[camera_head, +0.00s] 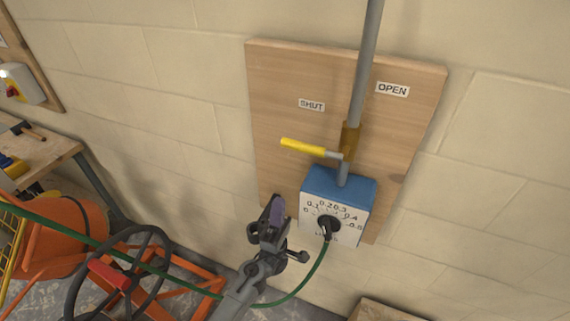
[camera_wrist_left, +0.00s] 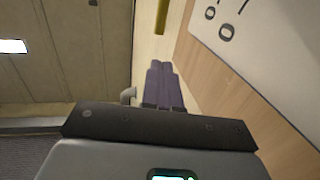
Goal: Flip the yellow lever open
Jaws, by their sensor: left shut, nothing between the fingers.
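The yellow lever (camera_head: 303,147) sticks out to the left from a brass valve (camera_head: 350,141) on a grey vertical pipe (camera_head: 365,65), on the side of the SHUT label (camera_head: 312,104). The OPEN label (camera_head: 393,89) is right of the pipe. My left gripper (camera_head: 275,207) is shut and empty, below the lever and left of the blue-topped meter box (camera_head: 338,207), apart from the lever. In the left wrist view the closed fingers (camera_wrist_left: 162,84) point up toward a yellow bar (camera_wrist_left: 162,16), which looks like the lever. My right gripper is not in view.
A wooden board (camera_head: 275,120) on the block wall backs the valve. A green hose (camera_head: 310,272) runs from the meter box down past my left arm. An orange mixer (camera_head: 70,240) with a dark handwheel (camera_head: 75,290) stands at lower left, beside a workbench (camera_head: 45,158).

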